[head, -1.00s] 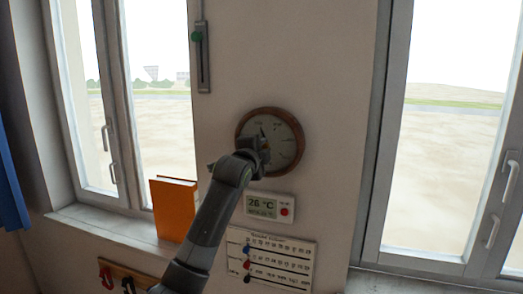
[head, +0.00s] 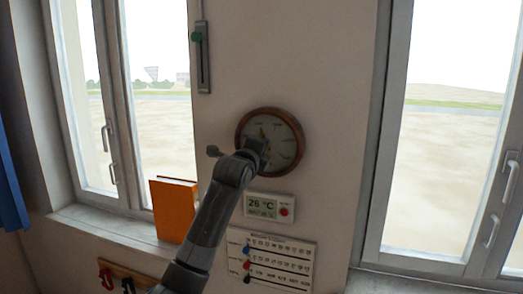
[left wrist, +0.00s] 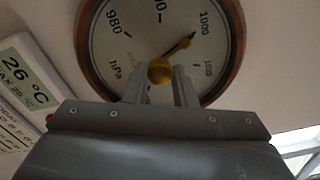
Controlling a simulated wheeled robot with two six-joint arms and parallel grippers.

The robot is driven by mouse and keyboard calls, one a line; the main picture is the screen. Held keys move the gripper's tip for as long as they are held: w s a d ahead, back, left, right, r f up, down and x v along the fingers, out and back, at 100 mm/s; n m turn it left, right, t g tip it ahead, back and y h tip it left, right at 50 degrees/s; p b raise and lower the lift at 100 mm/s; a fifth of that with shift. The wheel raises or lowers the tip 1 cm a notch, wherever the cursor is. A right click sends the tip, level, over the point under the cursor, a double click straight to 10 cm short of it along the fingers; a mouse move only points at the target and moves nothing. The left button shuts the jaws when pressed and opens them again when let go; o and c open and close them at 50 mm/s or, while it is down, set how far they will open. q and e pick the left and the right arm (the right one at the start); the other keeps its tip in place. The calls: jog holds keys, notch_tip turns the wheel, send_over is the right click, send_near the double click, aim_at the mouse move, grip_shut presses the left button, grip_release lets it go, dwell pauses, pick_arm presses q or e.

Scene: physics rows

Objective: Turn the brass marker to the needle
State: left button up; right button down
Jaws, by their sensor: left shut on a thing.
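A round barometer with a brown wooden rim (head: 239,140) hangs on the wall in the head view. In the left wrist view its pale dial (left wrist: 118,50) reads hPa, with 980 and 1000 visible. My left gripper (left wrist: 160,88) is at the dial's centre, shut on the round brass knob (left wrist: 160,70). The brass marker (left wrist: 185,43) points up and right, toward the 1000 side. The dark needle (left wrist: 174,52) runs in nearly the same direction, its tip close by the marker's end. In the head view my left arm hides the dial's lower left. My right gripper is not in view.
A 26 °C display (head: 262,206) and a printed chart (head: 270,258) are below the barometer. An orange book (head: 173,210) stands on the left sill. Windows flank the wall.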

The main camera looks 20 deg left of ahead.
pick_arm(q)
jog(key=shift+f, duration=0.1)
jog(key=o, duration=1)
jog(key=shift+s, duration=0.1)
jog(key=s+b, duration=0.8)
jog(key=s, duration=0.9)
jog(key=shift+a, duration=0.25)
